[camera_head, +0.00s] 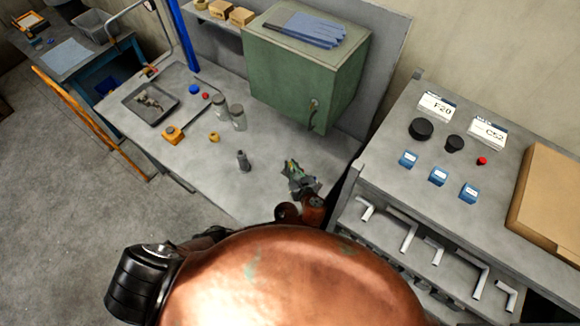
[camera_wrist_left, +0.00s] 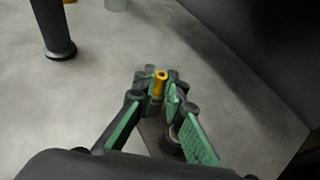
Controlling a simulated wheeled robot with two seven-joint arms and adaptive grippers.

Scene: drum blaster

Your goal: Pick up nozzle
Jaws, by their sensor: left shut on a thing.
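My left gripper (camera_head: 293,169) is over the right part of the grey workbench (camera_head: 215,190). In the left wrist view its green-padded fingers (camera_wrist_left: 158,80) are shut on a small yellow, brass-like piece, which looks like the nozzle (camera_wrist_left: 161,83). The nozzle points up between the fingertips, and its lower part is hidden by them. I cannot tell whether it touches the bench. My right gripper is not in view.
A dark upright cylinder (camera_head: 243,161) stands left of the gripper. A green cabinet (camera_head: 290,75) stands behind.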

